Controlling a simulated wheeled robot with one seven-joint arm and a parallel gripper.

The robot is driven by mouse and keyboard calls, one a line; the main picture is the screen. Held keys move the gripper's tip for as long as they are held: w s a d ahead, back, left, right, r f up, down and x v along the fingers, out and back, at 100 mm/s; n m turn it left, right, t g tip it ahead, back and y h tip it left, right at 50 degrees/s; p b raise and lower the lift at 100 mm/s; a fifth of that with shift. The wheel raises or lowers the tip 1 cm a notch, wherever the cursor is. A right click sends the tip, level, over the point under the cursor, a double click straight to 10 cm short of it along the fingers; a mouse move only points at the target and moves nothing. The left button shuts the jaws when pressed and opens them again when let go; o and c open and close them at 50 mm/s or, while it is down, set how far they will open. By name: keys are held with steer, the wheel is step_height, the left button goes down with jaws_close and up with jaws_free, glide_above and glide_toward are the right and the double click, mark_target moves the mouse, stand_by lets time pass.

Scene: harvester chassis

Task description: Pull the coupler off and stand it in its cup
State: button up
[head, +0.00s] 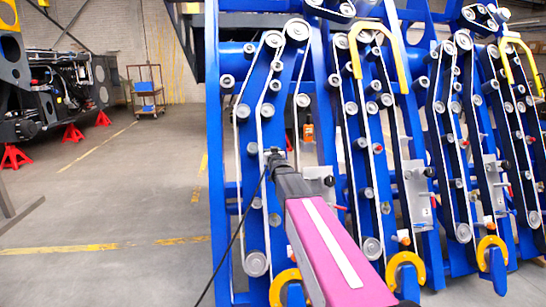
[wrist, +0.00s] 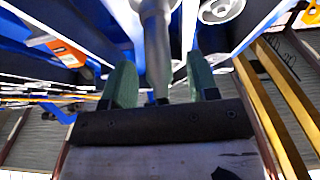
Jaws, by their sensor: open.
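My gripper (wrist: 161,68) shows in the wrist view as two green fingers standing apart. A grey, rounded, post-like part (wrist: 156,40) lies between them; it may be the coupler, but I cannot tell for sure. A gap shows on its right side, and contact on the left is unclear. In the head view my gripper (head: 274,156) is small, at the end of my magenta arm, in front of the left part of the blue chassis (head: 229,150). What lies at its tip is too small to make out there. I cannot pick out the cup in either view.
The chassis carries several belts, grey rollers (head: 255,263) and yellow hooked bars (head: 358,55). Grey plates (head: 416,185) with small coloured fittings sit right of my arm. A thin black cable (head: 235,240) hangs left of it. The floor (head: 110,215) at left is largely clear.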

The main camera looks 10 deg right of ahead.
steer(key=shift+c, duration=0.3)
jaws_close()
steer(key=shift+s+r, duration=0.45)
steer(key=shift+s, duration=0.3)
steer(key=shift+s+r, duration=0.45)
steer(key=shift+s, duration=0.3)
